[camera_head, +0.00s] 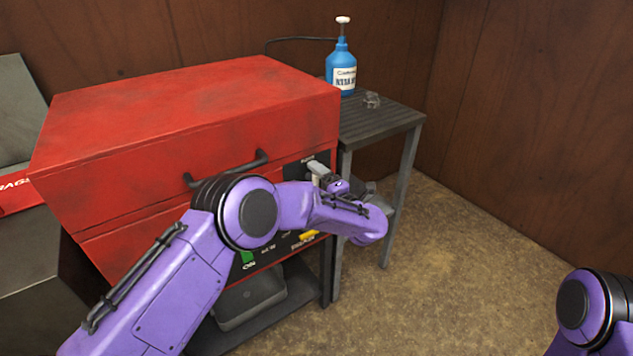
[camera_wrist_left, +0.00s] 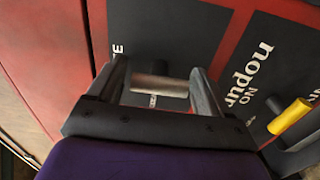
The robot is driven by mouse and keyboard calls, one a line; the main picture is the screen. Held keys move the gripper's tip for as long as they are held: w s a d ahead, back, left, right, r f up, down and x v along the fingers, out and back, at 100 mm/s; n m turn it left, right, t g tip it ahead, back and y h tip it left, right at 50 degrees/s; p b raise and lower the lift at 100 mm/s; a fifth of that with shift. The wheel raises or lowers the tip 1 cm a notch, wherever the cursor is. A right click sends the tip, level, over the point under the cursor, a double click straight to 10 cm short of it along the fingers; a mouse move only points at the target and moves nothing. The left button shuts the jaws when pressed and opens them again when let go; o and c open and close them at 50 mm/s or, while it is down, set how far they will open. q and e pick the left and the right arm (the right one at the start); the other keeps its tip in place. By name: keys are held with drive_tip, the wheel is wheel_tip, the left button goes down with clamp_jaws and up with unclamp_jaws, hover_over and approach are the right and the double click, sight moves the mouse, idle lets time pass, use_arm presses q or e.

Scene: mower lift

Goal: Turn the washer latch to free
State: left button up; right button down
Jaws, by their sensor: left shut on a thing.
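The red washer cabinet (camera_head: 190,110) stands at left with its lid down and a dark control panel on its front. The washer latch is a small silver bar (camera_wrist_left: 158,86) on a black label plate in the left wrist view. It lies crosswise between the fingers of my left gripper (camera_wrist_left: 163,88), which is shut on it. In the head view my left gripper (camera_head: 328,180) is at the upper right of the cabinet front, and my arm hides part of the panel. My right gripper is out of view; only part of that arm shows at lower right.
A yellow handle (camera_wrist_left: 290,117) sits on the panel right of the latch in the left wrist view. A dark handle bar (camera_head: 225,170) crosses the cabinet front. A side table (camera_head: 385,118) holds a blue bottle (camera_head: 341,68). The floor at right is clear.

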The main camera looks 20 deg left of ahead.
use_arm(q)
drive_tip(key=o, duration=1)
drive_tip(key=shift+c, duration=0.2)
drive_tip(key=v, duration=1)
drive_tip(key=shift+s+d+b, duration=0.2)
drive_tip(key=shift+d+b, duration=0.05)
drive_tip(key=shift+b, duration=0.1)
